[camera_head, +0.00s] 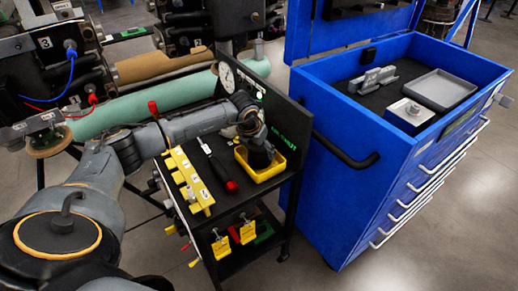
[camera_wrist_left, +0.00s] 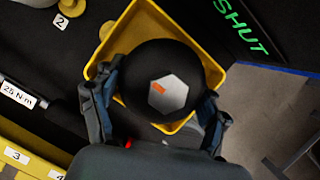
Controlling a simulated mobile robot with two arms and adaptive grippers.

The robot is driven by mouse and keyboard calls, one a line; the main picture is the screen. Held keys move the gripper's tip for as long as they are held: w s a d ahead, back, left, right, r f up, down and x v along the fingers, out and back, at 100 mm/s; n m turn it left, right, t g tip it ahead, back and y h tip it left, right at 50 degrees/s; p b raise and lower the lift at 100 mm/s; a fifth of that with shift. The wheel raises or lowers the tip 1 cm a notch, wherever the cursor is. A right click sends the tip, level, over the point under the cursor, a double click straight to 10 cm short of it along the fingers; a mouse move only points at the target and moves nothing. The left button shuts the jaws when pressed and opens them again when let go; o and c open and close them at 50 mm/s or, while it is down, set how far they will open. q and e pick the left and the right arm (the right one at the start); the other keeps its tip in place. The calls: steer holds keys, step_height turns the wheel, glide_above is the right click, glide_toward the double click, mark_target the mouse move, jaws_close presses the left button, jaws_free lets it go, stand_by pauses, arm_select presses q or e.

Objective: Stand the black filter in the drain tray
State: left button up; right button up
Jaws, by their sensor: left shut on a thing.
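The black filter (camera_wrist_left: 150,62) shows end-on in the left wrist view, a round black body with a silver hexagonal nut on its near end. My left gripper (camera_wrist_left: 158,108) is shut on it, one finger on each side. The yellow drain tray (camera_wrist_left: 115,38) lies around and behind the filter. In the head view, my left gripper (camera_head: 254,138) points down over the drain tray (camera_head: 269,174), and the filter (camera_head: 260,159) looks upright within the tray's rim. I cannot tell whether its bottom touches the tray floor. My right gripper is not in view.
A black cart (camera_head: 226,206) carries the tray, a yellow numbered rack (camera_head: 187,180) and a red-and-black-handled tool (camera_head: 218,166). A gauge (camera_head: 226,75) and dark back panel stand behind. A blue tool cabinet (camera_head: 345,190) stands close on the right.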

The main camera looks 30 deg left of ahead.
mark_target(255, 147)
arm_select(q)
steer(key=shift+f, duration=0.2)
steer(key=o, duration=1.7)
steer(key=shift+o, duration=0.2)
steer(key=shift+p+v, duration=0.65)
steer(key=shift+v, duration=0.3)
steer(key=shift+p+v, duration=1.75)
steer(key=shift+v, duration=0.85)
steer(key=shift+f, duration=0.1)
